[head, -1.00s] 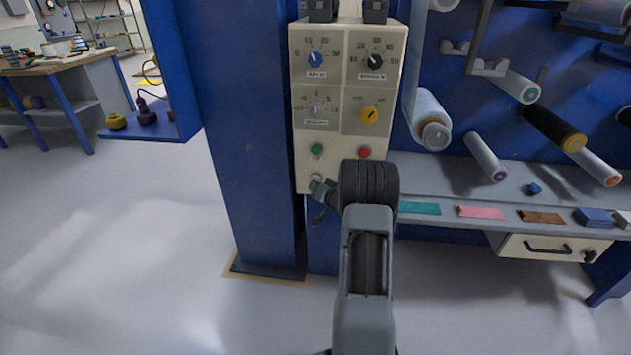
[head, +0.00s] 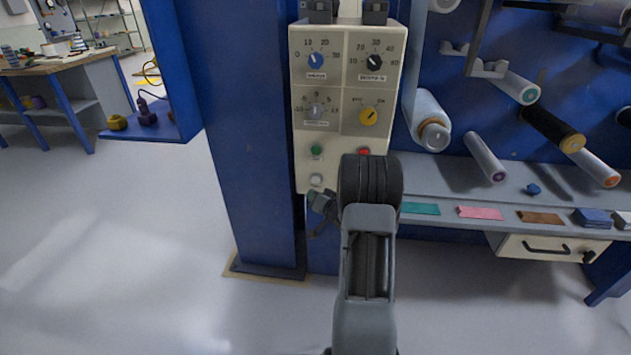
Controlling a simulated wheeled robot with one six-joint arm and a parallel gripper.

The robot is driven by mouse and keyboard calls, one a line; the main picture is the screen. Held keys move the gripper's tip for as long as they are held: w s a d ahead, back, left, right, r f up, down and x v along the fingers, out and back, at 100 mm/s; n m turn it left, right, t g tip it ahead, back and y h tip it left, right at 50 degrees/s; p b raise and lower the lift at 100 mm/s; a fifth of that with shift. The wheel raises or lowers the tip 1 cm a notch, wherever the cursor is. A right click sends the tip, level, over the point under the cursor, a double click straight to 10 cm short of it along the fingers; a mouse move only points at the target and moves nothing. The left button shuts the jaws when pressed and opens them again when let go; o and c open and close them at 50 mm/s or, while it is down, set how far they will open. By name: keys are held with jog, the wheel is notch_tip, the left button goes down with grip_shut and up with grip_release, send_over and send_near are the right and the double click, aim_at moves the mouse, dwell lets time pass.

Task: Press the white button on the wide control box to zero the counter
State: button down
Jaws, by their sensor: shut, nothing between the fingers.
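The cream control box (head: 345,135) is mounted on the blue frame in the head view, with several dials on its face. The white button (head: 316,180) is at its lower left, below the green button (head: 316,151). The red button (head: 364,152) is partly hidden behind my arm. My gripper (head: 319,207) is shut and empty, just below the white button. The button's face shows clear of the gripper, with a small gap or near contact at its lower edge; the depth between them cannot be told. My wrist hides the box's lower right corner.
A blue column (head: 245,140) stands left of the box. Right of it are film rollers (head: 432,125) and a grey shelf (head: 455,190) with coloured strips. A drawer (head: 548,248) hangs below the shelf. The floor at left is open.

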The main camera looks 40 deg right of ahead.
jog(key=shift+s+a, duration=0.5)
dwell(0.6)
jog(key=s+a+r+n+g+h+p, duration=0.1)
jog(key=a+r+g+p, duration=0.15)
jog(key=r+p, duration=0.35)
jog(key=a+r+g+h+p, duration=0.1)
jog(key=a+r+p, duration=0.2)
jog(key=r, duration=0.6)
jog(key=s+a+r+n+g+h+p, duration=0.1)
jog(key=a+r+g+p, duration=0.15)
jog(key=r+p, duration=0.35)
jog(key=s+a+r+n+g+y+p, duration=0.3)
jog(key=s+a+r+n+g+p, duration=0.2)
jog(key=s+a+r+p, duration=0.7)
jog(key=s+a+r+g, duration=0.1)
jog(key=s+a+r, duration=0.1)
jog(key=s+a, duration=0.1)
jog(key=s+a+r, duration=0.3)
jog(key=s, duration=0.3)
jog(key=shift+s+r+g+p, duration=0.15)
jog(key=shift+r+g+p, duration=0.1)
jog(key=shift+g+p, duration=0.15)
